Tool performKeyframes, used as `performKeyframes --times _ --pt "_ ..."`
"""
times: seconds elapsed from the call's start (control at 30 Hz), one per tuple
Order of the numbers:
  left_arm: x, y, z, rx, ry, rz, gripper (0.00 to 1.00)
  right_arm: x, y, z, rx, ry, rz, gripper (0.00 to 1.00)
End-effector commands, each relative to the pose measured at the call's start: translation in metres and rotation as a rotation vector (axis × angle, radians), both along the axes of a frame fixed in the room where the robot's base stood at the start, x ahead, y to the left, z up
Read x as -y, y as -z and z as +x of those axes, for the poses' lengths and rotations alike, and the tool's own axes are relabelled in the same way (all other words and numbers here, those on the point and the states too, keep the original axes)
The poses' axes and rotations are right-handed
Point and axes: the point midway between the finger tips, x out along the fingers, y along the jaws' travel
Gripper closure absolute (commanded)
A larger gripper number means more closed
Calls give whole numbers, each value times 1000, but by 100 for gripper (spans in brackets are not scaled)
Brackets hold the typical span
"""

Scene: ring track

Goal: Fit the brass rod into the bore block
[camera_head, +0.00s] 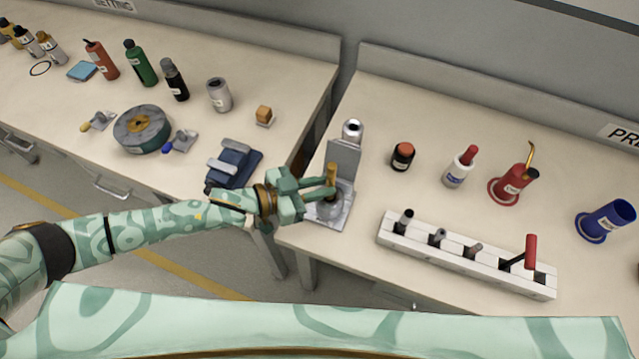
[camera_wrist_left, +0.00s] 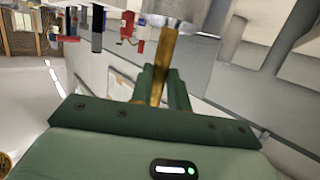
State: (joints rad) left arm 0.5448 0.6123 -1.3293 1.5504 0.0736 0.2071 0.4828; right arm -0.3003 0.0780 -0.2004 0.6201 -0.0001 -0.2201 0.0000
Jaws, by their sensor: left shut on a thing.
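The brass rod (camera_head: 332,174) stands roughly upright in my left gripper (camera_head: 325,193), which is shut on it. Below it is a grey metal cylinder (camera_head: 329,211) on a base plate with an upright plate behind; I take this to be the bore block. In the left wrist view the rod (camera_wrist_left: 167,55) runs from between my fingers (camera_wrist_left: 162,88) to the grey cylinder (camera_wrist_left: 178,8). The rod's end meets or overlaps the cylinder there; I cannot tell whether it is inside a bore. My right gripper is not in view.
A white rack (camera_head: 385,232) with several tools lies at the right bench's front. A black jar (camera_head: 402,157), a white bottle (camera_head: 457,169) and a red can (camera_head: 513,182) stand behind it. A blue clamp-like tool (camera_head: 234,166) sits on the left bench, near my wrist.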

Motion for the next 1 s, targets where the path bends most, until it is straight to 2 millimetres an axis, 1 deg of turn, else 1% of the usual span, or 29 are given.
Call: performKeyframes --times 1.0 --pt "0 26 0 0 0 -1 100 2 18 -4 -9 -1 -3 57"
